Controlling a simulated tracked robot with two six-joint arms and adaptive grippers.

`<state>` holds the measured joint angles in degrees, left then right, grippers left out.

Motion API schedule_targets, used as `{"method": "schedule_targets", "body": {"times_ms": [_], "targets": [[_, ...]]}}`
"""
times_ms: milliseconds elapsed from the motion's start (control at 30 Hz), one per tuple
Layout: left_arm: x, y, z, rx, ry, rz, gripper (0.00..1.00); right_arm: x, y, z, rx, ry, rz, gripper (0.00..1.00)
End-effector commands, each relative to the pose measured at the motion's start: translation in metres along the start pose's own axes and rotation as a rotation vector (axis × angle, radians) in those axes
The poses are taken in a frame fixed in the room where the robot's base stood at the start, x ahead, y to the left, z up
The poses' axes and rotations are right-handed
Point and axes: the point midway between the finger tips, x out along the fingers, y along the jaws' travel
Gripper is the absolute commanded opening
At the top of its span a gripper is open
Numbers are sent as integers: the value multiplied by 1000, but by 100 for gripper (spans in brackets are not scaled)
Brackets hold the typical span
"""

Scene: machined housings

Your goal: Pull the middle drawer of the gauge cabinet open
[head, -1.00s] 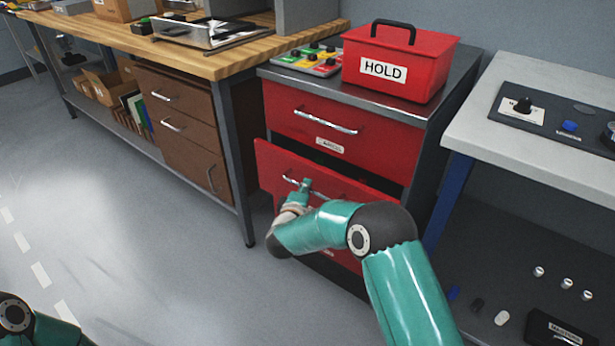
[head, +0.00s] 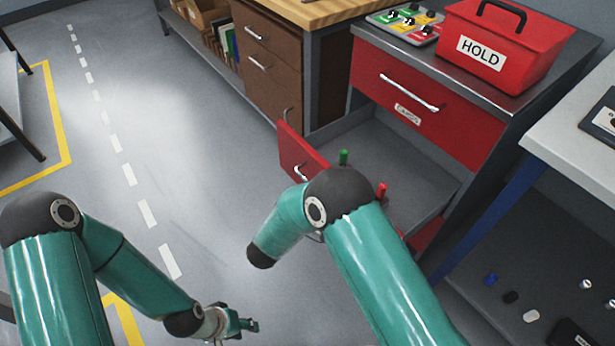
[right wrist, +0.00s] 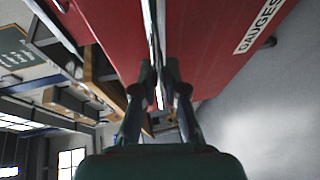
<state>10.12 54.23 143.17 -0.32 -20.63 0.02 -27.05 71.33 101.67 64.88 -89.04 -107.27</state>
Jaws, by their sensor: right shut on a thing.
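The red gauge cabinet (head: 450,128) stands at the right in the head view. Its middle drawer (head: 408,172) is out, with its grey inside showing and its red front partly behind my right arm. In the right wrist view the red drawer front (right wrist: 218,35) carries a "GAUGES" label, and its bright bar handle (right wrist: 155,40) runs between the fingers. My right gripper (right wrist: 159,75) is shut on this handle; my arm hides it in the head view. My left gripper (head: 250,324) is low over the floor, away from the cabinet; its finger gap is too small to judge.
A green piece (head: 343,157) and a red piece (head: 381,191) show at the drawer. A red HOLD box (head: 505,50) stands on the cabinet top. A wooden bench (head: 320,12) is behind, a pale table (head: 575,140) at right. The floor at left is open.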

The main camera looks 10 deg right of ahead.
Motion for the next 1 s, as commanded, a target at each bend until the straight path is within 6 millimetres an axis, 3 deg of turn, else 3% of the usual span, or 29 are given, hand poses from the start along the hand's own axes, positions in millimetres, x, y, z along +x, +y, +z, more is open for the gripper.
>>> {"method": "schedule_targets", "body": {"times_ms": [33,467,500,667,1000], "targets": [[-2,1,0,0,0,0,40,-2,-5,10,-12,-29,-9,0],[-2,1,0,0,0,0,40,-5,-8,9,-12,-35,-10,0],[-2,1,0,0,0,0,40,-5,-8,9,-12,-35,-10,13],[-2,1,0,0,0,0,40,-5,-7,8,-10,-33,-10,37],[-3,1,0,0,0,0,40,-6,-2,5,-4,-27,-7,37]]}}
